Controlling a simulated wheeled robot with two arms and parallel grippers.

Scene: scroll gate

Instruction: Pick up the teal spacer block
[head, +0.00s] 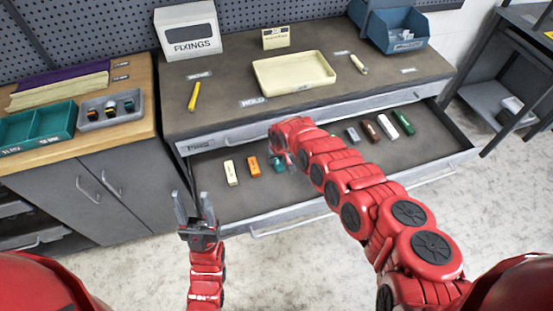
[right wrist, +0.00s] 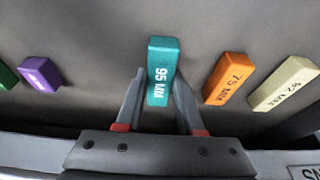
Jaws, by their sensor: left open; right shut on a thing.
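The teal spacer block (right wrist: 162,70), marked 95 MM, is upright in the right wrist view with its lower part between my right gripper's fingers (right wrist: 157,95). My right gripper is shut on it over the open drawer; I cannot tell whether the block is clear of the drawer floor. In the head view only a little of the teal block (head: 276,161) shows beside my right gripper (head: 281,164); my red arm hides much of the area. My left gripper (head: 193,206) is open and empty, in front of the drawer's left end.
The open drawer (head: 314,202) also holds an orange block (head: 254,168), a cream block (head: 231,173), a purple block (right wrist: 40,73) and several others to the right. On the bench above are a cream tray (head: 262,83), a yellow marker (head: 194,96) and a FIXINGS box (head: 190,32).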

